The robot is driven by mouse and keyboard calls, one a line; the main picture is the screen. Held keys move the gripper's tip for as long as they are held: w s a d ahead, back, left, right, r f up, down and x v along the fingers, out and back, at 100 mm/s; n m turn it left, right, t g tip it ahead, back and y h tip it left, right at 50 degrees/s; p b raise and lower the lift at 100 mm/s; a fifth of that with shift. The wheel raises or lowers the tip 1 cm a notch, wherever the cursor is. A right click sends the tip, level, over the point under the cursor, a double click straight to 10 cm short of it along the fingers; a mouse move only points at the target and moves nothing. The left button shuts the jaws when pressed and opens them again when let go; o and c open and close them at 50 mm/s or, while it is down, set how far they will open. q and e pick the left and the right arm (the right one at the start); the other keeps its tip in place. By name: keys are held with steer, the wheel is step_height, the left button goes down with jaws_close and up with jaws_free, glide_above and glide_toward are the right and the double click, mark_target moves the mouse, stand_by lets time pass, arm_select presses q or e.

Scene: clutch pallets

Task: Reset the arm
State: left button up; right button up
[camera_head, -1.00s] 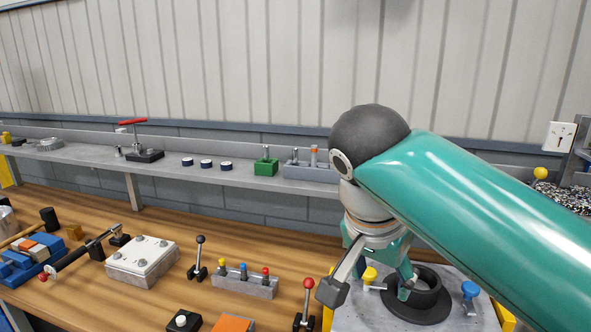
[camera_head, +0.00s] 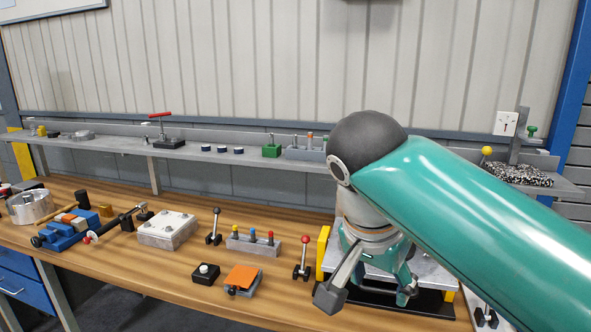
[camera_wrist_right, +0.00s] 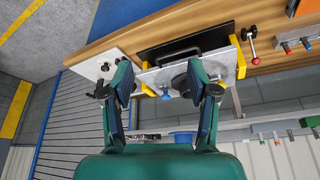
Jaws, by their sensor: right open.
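My right gripper (camera_head: 368,292) is open, with its fingers hanging in front of the grey plate fixture with yellow end blocks. In the right wrist view, the gripper (camera_wrist_right: 160,84) has its fingers spread, with nothing held between them. The grey plate (camera_wrist_right: 160,75) shows beyond the fingertips, with a blue knob (camera_wrist_right: 185,64) on it. My teal right arm reaches in from the lower right and covers part of the bench. I cannot tell whether the fingers touch anything. My left gripper is not in view.
Left of my gripper stand a red-knobbed lever (camera_head: 303,259), a block with coloured pegs (camera_head: 252,243), an orange-topped block (camera_head: 243,277) and a white box (camera_head: 167,231). A grey shelf (camera_head: 185,152) runs behind. Bare wood lies along the bench front.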

steer(key=w+d+f+m+g+h, duration=0.1)
steer(key=w+d+f+g, duration=0.15)
steer(key=d+f, duration=0.35)
steer(key=s+d+f+g, duration=0.1)
steer(key=d+f+g, duration=0.1)
steer(key=f, duration=0.9)
steer(key=s+d+f+g, duration=0.1)
steer(key=d+f+g, duration=0.15)
steer(key=f, duration=0.75)
steer(key=s+a+f+n+g+y, duration=0.15)
steer(key=s+f, duration=0.35)
steer(key=f, duration=0.6)
steer(key=s+a+f+n+y, duration=0.1)
steer(key=s+a+f+y, duration=0.25)
steer(key=s+f, duration=0.45)
steer(key=s+a+f+n+y, duration=0.1)
steer(key=s+a+f+y, duration=0.2)
steer(key=s+a+f, duration=0.35)
steer(key=w+n+t, duration=0.1)
steer(key=w+d+f+n+t, duration=0.1)
steer(key=t, duration=0.1)
steer(key=w+f+n+t, duration=0.1)
steer(key=t, duration=0.1)
steer(key=shift+w+d+f+t, duration=0.25)
steer(key=shift+w, duration=0.1)
